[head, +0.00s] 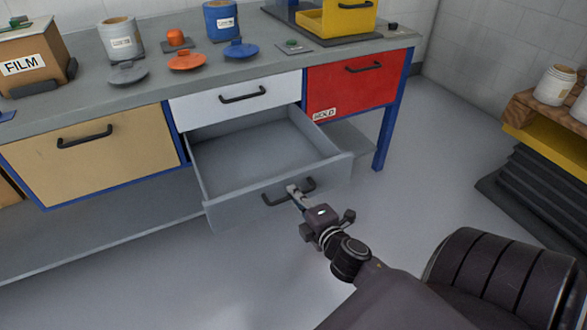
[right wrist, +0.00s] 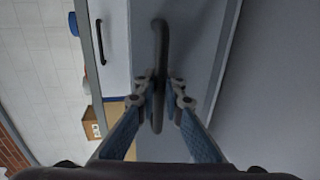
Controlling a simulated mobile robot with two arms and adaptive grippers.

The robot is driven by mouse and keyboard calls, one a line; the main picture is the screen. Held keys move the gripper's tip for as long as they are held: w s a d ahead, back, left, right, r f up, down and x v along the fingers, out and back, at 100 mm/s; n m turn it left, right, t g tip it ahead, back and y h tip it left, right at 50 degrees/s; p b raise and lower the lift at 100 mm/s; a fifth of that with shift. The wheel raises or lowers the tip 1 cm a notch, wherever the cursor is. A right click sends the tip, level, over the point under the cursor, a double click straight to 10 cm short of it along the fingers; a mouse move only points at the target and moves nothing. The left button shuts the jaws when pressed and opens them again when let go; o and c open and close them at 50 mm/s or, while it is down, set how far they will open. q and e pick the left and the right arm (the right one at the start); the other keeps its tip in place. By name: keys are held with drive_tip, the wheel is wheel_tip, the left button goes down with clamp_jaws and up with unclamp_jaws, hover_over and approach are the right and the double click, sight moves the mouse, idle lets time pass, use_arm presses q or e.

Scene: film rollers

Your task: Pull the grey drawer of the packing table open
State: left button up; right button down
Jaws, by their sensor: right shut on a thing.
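The grey drawer (head: 255,160) of the packing table (head: 250,76) stands well out from the table, below the white drawer. Its inside shows and looks empty. A black bar handle (head: 272,200) is on its front. My right gripper (head: 298,192) is shut on this handle, near its middle. In the right wrist view the two fingers (right wrist: 160,95) close on the dark handle (right wrist: 161,40) from both sides, with the grey drawer front (right wrist: 190,40) behind. My left gripper is not in view.
The white drawer (head: 200,108), tan drawer (head: 100,160) and red drawer (head: 335,88) are shut. Tubs, lids and a FILM box (head: 30,65) stand on the table top. The floor between is clear.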

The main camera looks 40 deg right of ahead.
drive_tip(key=c, duration=2)
unclamp_jaws()
drive_tip(key=v, duration=1.2)
drive_tip(key=shift+d, duration=0.1)
